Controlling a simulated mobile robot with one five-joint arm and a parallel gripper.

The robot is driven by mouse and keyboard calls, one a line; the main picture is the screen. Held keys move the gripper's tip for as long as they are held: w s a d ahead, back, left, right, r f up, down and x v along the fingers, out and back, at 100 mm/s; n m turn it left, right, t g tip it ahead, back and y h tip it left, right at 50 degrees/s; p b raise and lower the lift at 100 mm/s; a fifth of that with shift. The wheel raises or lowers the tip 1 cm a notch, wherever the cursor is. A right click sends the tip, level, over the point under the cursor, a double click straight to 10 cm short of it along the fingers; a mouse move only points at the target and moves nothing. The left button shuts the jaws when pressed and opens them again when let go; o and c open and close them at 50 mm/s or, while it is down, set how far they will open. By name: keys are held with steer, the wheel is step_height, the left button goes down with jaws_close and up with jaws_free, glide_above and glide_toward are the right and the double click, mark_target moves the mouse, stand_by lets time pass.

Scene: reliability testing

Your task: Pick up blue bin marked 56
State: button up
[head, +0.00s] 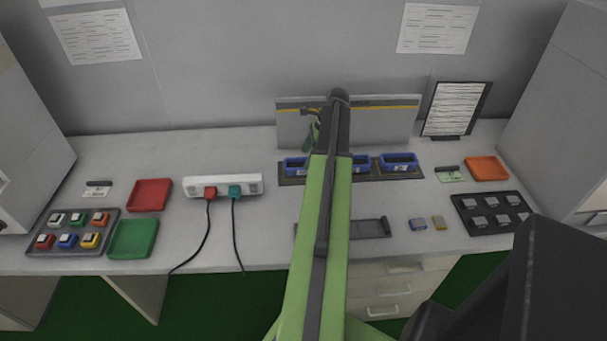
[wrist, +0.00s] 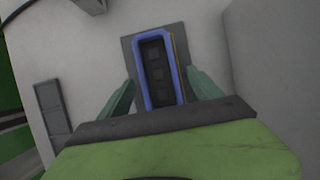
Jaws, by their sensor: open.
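Blue bins stand in a row on a dark tray (head: 378,178) at the back of the bench in the head view. A left bin (head: 295,161), a bin partly behind my arm (head: 361,160) and a right bin (head: 399,158) show. Their small labels are too blurred to read, so I cannot tell which is 56. In the wrist view one blue bin (wrist: 141,75) with dark blocks inside lies ahead, between and beyond the green fingers. My gripper (wrist: 160,76) is open and empty. In the head view it is mostly hidden by my arm; one green finger shows.
A grey panel (head: 390,130) stands behind the bins. A clipboard stand (head: 456,110) is at the right. A dark empty tray (head: 371,228) lies in front. A white power strip (head: 222,182) with cables is left.

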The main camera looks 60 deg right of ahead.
mark_target(302, 166)
steer(key=b+x, duration=0.5)
steer(key=shift+s+a+f, duration=0.1)
steer(key=shift+s+f, duration=0.05)
steer(key=shift+f, duration=0.05)
steer(key=shift+r, duration=0.15)
steer(key=c, duration=1.5)
steer(key=r+p, duration=0.1)
steer(key=p, duration=0.1)
steer(key=r+p, duration=0.1)
steer(key=r, duration=0.1)
steer(key=r+p, duration=0.2)
steer(key=shift+s+d+r+p, duration=0.25)
steer(key=shift+s+p, duration=0.05)
steer(key=shift+p, duration=0.05)
steer(key=s+d+r+p, duration=0.2)
steer(key=s, duration=0.1)
steer(key=s+d+r+p, duration=0.1)
steer(key=s, duration=0.2)
steer(key=s+d+r+p, duration=0.2)
steer(key=s, duration=0.1)
steer(key=shift+s+d+r+p, duration=0.15)
steer(key=shift+d+r+p, duration=0.15)
